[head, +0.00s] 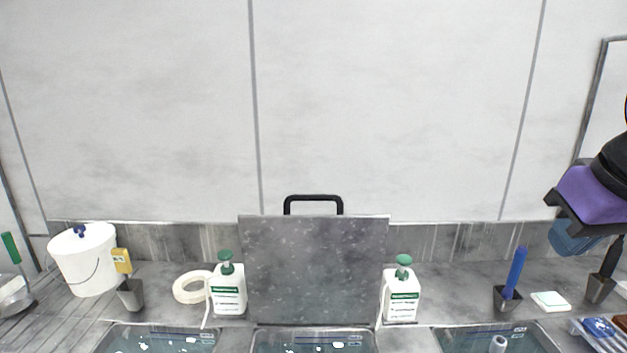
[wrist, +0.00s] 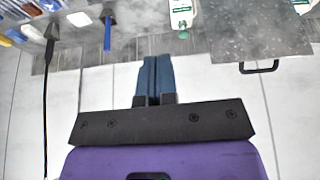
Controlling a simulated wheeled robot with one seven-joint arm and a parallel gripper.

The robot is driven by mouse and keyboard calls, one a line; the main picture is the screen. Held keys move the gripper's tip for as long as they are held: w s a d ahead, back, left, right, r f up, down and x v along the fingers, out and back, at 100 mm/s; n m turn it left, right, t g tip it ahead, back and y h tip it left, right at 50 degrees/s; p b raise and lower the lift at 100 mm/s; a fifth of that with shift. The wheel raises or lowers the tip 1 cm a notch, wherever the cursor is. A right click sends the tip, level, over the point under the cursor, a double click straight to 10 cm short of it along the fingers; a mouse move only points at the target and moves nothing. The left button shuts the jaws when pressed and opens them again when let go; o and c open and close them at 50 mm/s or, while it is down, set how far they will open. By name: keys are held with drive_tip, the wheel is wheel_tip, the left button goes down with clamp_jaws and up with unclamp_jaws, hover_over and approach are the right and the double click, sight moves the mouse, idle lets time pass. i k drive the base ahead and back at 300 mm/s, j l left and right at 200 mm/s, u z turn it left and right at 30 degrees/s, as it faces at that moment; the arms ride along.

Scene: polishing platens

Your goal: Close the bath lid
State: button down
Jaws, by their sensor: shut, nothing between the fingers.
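The bath lid (head: 315,265) is a grey speckled panel standing upright, open, at the back of the middle bath (head: 313,332). A black handle (head: 313,198) is on its top edge. The wrist view, which is upside down, shows the lid (wrist: 262,30) at upper right with its handle (wrist: 260,70). My gripper (head: 570,243) is at the right of the head view, well to the right of the lid and apart from it. Its blue fingers (wrist: 154,70) are together and empty in the wrist view. The front of the bath is cut off by the head view's lower edge.
White pump bottles stand left (head: 228,290) and right (head: 402,295) of the lid, close to it. Further baths lie left (head: 160,340) and right (head: 490,338). A blue-handled tool (head: 515,270) stands in a holder at right. A white bucket (head: 85,262) is at left. The wall is behind.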

sight(299, 269)
drive_tip(key=k+j, duration=0.15)
drive_tip(key=k, duration=0.25)
drive_tip(key=k+j, duration=0.1)
drive_tip(key=k, duration=0.3)
drive_tip(key=k+j, duration=0.15)
drive_tip(key=k, duration=0.25)
drive_tip(key=i+j, duration=0.35)
drive_tip(key=i, duration=0.2)
drive_tip(key=i+j, duration=0.3)
drive_tip(key=i, duration=0.25)
